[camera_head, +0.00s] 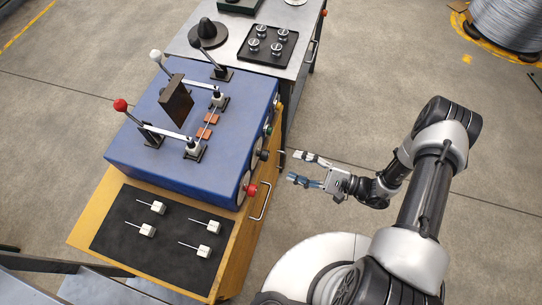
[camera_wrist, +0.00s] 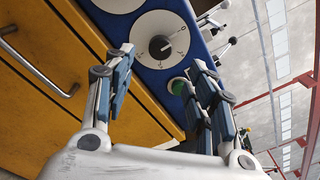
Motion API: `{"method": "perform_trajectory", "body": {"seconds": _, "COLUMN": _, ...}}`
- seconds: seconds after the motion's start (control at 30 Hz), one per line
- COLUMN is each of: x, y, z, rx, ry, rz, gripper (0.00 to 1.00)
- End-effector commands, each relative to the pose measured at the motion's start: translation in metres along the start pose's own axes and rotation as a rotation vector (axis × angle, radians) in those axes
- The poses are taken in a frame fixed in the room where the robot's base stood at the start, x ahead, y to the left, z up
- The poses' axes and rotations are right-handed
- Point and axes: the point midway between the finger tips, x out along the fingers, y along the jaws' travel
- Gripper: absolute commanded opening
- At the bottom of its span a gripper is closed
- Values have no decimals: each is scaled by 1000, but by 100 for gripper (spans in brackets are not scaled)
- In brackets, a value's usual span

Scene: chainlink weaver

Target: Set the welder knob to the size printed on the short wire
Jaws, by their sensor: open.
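The blue welder (camera_head: 225,165) stands on a yellow cabinet, with knobs on its right side. In the wrist view a black welder knob (camera_wrist: 159,46) sits on a white dial (camera_wrist: 146,27); its white pointer mark faces up and right. The dial marks are too small to read surely. My gripper (camera_head: 298,169) is open and empty, a little right of the knob side; in the wrist view its fingers (camera_wrist: 163,72) frame the dial from below without touching the knob. Several short wires with white tags (camera_head: 147,229) lie on the black mat (camera_head: 120,240); no printing is legible.
A green button (camera_wrist: 178,86) is below the dial. Levers (camera_head: 120,105) rise from the welder top. A grey table (camera_head: 290,70) with a black tray stands behind.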

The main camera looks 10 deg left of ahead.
Motion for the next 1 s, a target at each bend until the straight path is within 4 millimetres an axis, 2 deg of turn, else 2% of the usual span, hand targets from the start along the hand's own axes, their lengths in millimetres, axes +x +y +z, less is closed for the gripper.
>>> {"method": "perform_trajectory", "body": {"seconds": 0.03, "x": 13, "y": 2, "z": 1, "rx": 1, "ry": -5, "rz": 5, "gripper": 51}}
{"method": "perform_trajectory", "body": {"seconds": 0.2, "x": 49, "y": 2, "z": 1, "rx": 1, "ry": -6, "rz": 5, "gripper": 51}}
{"method": "perform_trajectory", "body": {"seconds": 0.43, "x": 83, "y": 1, "z": 1, "rx": 0, "ry": -3, "rz": 2, "gripper": 51}}
{"method": "perform_trajectory", "body": {"seconds": 0.6, "x": 93, "y": 0, "z": 1, "rx": 0, "ry": -1, "rz": 1, "gripper": 51}}
{"method": "perform_trajectory", "body": {"seconds": 0.87, "x": 94, "y": 0, "z": 1, "rx": 1, "ry": 0, "rz": 0, "gripper": 51}}
{"method": "perform_trajectory", "body": {"seconds": 1.0, "x": 94, "y": 0, "z": 1, "rx": 1, "ry": -1, "rz": 0, "gripper": 43}}
